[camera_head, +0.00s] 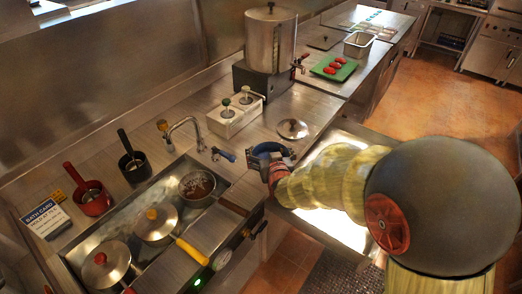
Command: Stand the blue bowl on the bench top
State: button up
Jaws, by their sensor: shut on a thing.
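My gripper (267,164) is near the middle of the view, above the front edge of the bench top (262,118). It is shut on a small blue curved thing (268,147), which looks like the rim of the blue bowl. The dark fingers hide most of it, so I cannot tell its tilt or its exact height above the bench. A lidded metal pan or lid (292,129) lies on the bench just behind and right of my gripper.
Bare bench shows around the lid. A lit open drawer-like recess (342,228) lies below my arm.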

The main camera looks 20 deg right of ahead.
jog(key=w+f+b, duration=0.1)
jog(key=w+f, duration=0.1)
jog(key=w, duration=0.1)
jog(key=w+f+b, duration=0.1)
jog(key=w+f, duration=0.2)
jog(key=w, duration=0.1)
jog(key=w+f, duration=0.3)
jog(key=shift+w+d+f+b, duration=0.15)
jog(key=shift+w+d+b, duration=0.05)
jog(key=shift+w+b, duration=0.2)
jog(key=shift+w+f, duration=0.2)
jog(key=shift+f, duration=0.05)
jog(key=shift+f+b, duration=0.65)
jog(key=shift+f, duration=0.8)
jog(key=shift+f, duration=0.2)
jog(key=o, duration=1.2)
jog(key=shift+c, duration=0.2)
jog(key=shift+o, duration=0.4)
